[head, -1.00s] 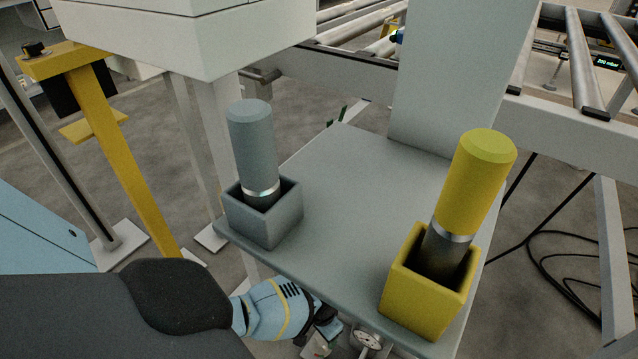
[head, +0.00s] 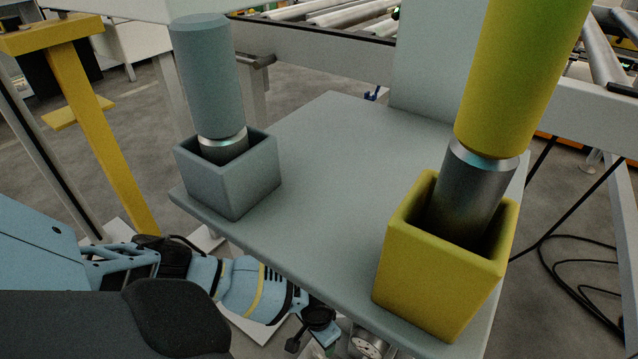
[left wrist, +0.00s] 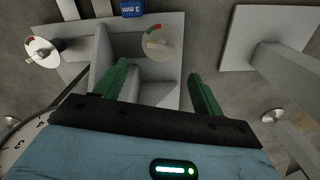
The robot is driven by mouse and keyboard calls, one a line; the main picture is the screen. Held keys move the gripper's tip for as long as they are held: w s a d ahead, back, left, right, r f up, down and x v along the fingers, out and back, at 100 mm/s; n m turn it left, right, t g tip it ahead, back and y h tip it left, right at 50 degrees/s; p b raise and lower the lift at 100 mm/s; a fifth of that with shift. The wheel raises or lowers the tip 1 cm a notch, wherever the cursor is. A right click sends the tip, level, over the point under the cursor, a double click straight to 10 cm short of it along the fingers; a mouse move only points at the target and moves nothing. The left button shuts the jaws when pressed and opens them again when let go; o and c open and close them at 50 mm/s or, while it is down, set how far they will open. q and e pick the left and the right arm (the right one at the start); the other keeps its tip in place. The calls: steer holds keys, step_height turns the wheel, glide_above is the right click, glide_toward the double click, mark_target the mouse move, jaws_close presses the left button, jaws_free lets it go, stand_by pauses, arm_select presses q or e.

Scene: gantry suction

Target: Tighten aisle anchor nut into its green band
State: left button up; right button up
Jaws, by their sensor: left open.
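In the left wrist view my left gripper (left wrist: 158,75) is open, its two green fingers apart and nothing seen held between them. Ahead of it is a grey floor plate with an upright bracket (left wrist: 150,72). A round dial with a coloured red and green band (left wrist: 160,42) stands at the plate, just beyond the fingers. A second round dial (left wrist: 42,52) with a red mark is at the upper left. I cannot make out the nut itself. In the head view a dial (head: 368,343) shows below the shelf edge, beside my left wrist. My right gripper is not in view.
A grey shelf (head: 335,150) overhangs my left arm. It carries a grey holder (head: 232,185) and a yellow holder (head: 437,285), each with an upright tool. Cables lie on the floor at right.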

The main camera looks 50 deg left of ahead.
mark_target(316, 351)
arm_select(q)
steer(key=shift+s, duration=0.3)
steer(key=shift+f, duration=0.3)
step_height(316, 351, down, 6)
steer(key=b, duration=0.4)
steer(key=shift+r, duration=0.2)
steer(key=shift+f+b, duration=0.45)
steer(key=shift+f, duration=0.4)
steer(key=shift+c, duration=0.4)
